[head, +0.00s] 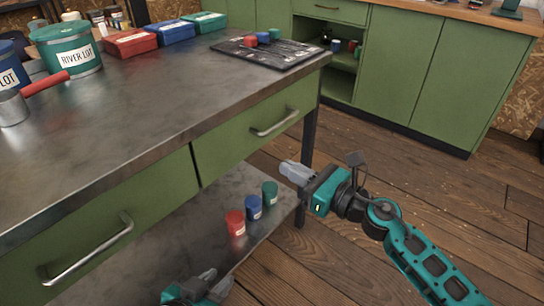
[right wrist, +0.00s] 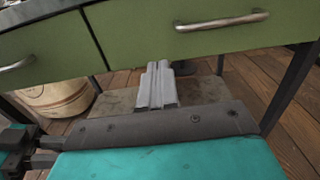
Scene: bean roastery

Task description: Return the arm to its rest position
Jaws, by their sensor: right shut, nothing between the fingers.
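My right gripper (head: 297,172) is out in front of the workbench, beside the drawer fronts and above the lower shelf. Its grey fingers are together with nothing between them, and the right wrist view (right wrist: 156,88) shows them shut too. The right arm reaches in from the lower right, clear of the bench. My left gripper (head: 214,282) is at the bottom edge of the head view, near the lower shelf. Its two grey fingers stand apart, and I see nothing between them. Most of the left arm is out of frame.
The metal-topped workbench (head: 150,120) fills the left, with drawer handles (head: 274,122) sticking out. Red (head: 235,222), blue (head: 254,207) and green (head: 270,193) cups stand on its lower shelf (head: 215,262). Wooden floor (head: 400,165) is free between bench and green cabinets (head: 400,62).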

